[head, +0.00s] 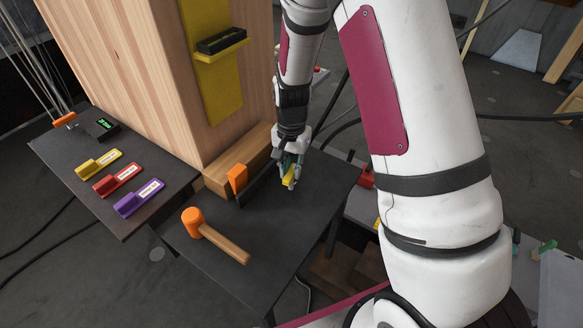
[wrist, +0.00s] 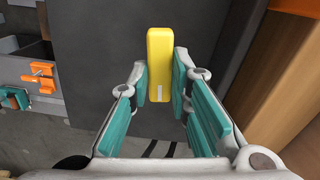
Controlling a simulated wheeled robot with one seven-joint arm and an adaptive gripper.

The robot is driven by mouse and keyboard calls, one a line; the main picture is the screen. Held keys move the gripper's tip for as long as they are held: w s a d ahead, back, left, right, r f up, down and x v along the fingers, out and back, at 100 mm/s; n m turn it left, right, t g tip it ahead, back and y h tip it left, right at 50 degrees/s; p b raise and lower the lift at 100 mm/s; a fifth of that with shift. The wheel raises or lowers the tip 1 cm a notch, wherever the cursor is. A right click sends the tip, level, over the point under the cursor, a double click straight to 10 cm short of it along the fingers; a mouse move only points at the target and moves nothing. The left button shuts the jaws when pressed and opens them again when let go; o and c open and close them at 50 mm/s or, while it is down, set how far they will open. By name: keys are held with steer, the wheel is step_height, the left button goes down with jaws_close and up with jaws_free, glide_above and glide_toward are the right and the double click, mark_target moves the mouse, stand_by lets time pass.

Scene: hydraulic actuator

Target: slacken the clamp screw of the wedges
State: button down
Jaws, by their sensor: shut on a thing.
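My gripper (head: 290,172) is at the dark table, beside the right end of a black bar (head: 262,184). Its teal fingertips are closed on a yellow piece (wrist: 160,60), which has rounded edges and a small pale mark near its lower end. The yellow piece also shows between the fingers in the head view (head: 288,181). I cannot tell whether it is the handle of the clamp screw; no screw thread is visible. An orange wedge (head: 237,178) stands upright by the left part of the black bar. Fingers hide part of the yellow piece.
A wooden beam (head: 238,160) and a tall wooden post (head: 170,80) stand behind the bar. An orange mallet (head: 213,235) lies at the table's front. Yellow, red and purple tools (head: 118,180) lie on the left shelf. The table (head: 285,225) is clear right of the mallet.

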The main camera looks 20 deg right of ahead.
steer(key=n, duration=0.7)
steer(key=shift+a, duration=0.1)
steer(key=n, duration=0.4)
steer(key=shift+a+n, duration=0.15)
steer(key=shift+n, duration=1.85)
steer(key=c, duration=1.5)
jaws_free()
